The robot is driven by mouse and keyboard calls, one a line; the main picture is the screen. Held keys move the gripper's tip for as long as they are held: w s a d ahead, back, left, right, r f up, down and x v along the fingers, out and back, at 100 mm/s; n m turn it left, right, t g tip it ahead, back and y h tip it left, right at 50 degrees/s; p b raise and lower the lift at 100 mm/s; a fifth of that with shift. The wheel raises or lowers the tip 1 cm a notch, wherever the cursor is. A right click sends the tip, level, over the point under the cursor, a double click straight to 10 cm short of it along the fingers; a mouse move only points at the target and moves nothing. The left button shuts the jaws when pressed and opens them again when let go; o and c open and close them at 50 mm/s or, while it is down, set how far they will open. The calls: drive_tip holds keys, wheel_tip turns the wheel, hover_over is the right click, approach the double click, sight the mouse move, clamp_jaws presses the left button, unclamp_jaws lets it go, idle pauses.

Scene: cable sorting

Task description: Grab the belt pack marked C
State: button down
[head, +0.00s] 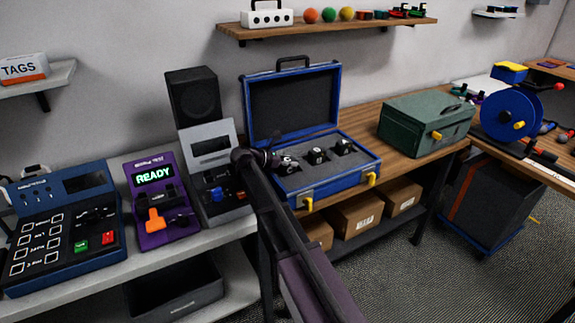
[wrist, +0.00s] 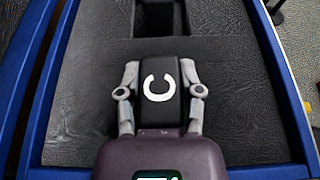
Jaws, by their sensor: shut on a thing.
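The belt pack marked C (wrist: 158,86) is black with a white letter C, seen in the wrist view between the two grey fingers of my gripper (wrist: 160,76). The fingers press on both its sides. In the head view my gripper (head: 275,160) is at the left part of the open blue case (head: 325,180), over its grey foam. Two other dark packs with white marks, a middle one (head: 316,155) and a right one (head: 343,147), sit in the foam. I cannot tell whether the held pack is clear of its slot.
The case lid (head: 292,105) stands open behind. A green box (head: 425,122) is to the right on the wooden bench. A grey device (head: 212,170) and a purple device reading READY (head: 158,205) stand to the left. A shelf (head: 325,27) hangs above.

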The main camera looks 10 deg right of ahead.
sight(290, 159)
drive_tip(key=shift+r, duration=0.1)
wheel_tip(290, 159, up, 3)
drive_tip(key=p, duration=0.3)
drive_tip(key=shift+r+p, duration=0.2)
drive_tip(key=shift+p, duration=0.1)
drive_tip(key=s+r+p, duration=0.1)
drive_tip(key=s, duration=1.5)
drive_tip(key=shift+a+r, duration=0.2)
drive_tip(key=shift+a, duration=0.1)
drive_tip(key=shift+r+p, duration=0.1)
drive_tip(key=shift+p, duration=0.25)
